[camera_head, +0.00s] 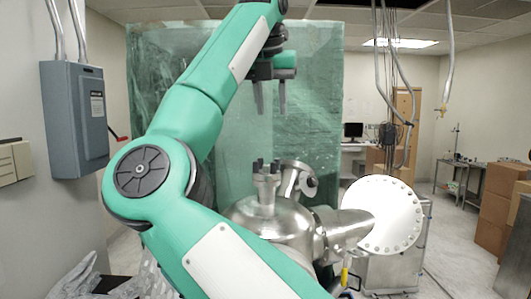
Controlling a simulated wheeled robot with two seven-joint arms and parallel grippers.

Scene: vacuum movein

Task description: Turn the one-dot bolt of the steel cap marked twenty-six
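A steel vacuum vessel (270,220) stands low in the middle, partly behind my arm. An upright capped port (266,187) with several dark bolts rises from its top. A tilted steel port (298,180) stands just to its right. A large round pale flange (384,217) ringed with holes faces forward at the right. No number or dot mark is readable on any of them.
A translucent green sheeted enclosure (315,90) stands behind the vessel. A grey electrical box (75,118) is on the left wall. Cables (390,80) hang from the ceiling at the right. Cardboard boxes (497,205) are stacked at the far right. Some floor (450,240) is clear.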

